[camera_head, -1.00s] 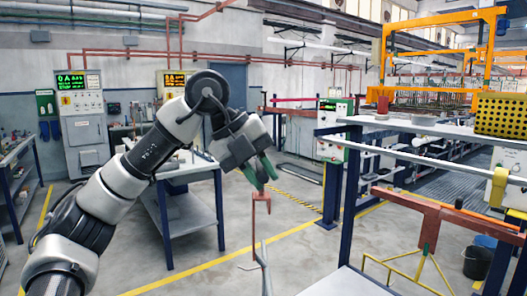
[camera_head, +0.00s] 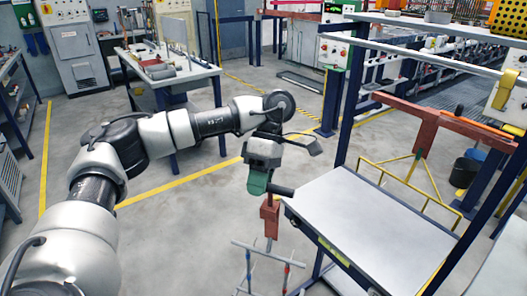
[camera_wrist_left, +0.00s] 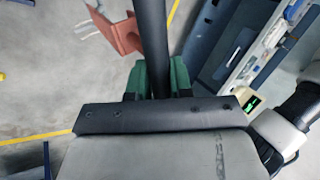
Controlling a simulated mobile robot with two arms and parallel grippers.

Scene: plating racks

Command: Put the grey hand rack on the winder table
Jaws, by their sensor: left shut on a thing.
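My left gripper (camera_head: 258,184) has green fingers and points down, just left of the white-topped table (camera_head: 375,205), which seems to be the winder table. It is shut on the grey hand rack (camera_head: 268,262), which hangs below it from a red-brown hook piece. The rack's lower end is cut off by the picture's bottom edge. In the left wrist view a dark bar (camera_wrist_left: 152,45) runs between the green fingers, and the red-brown piece (camera_wrist_left: 122,32) shows beside it. The table's top is bare. My right gripper is out of view.
A yellow rack (camera_head: 411,180) hangs from a red-brown bar on the right, close to the table. A blue post (camera_head: 347,105) stands behind the table. A workbench (camera_head: 165,70) with parts is at the back left. Floor at left is clear.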

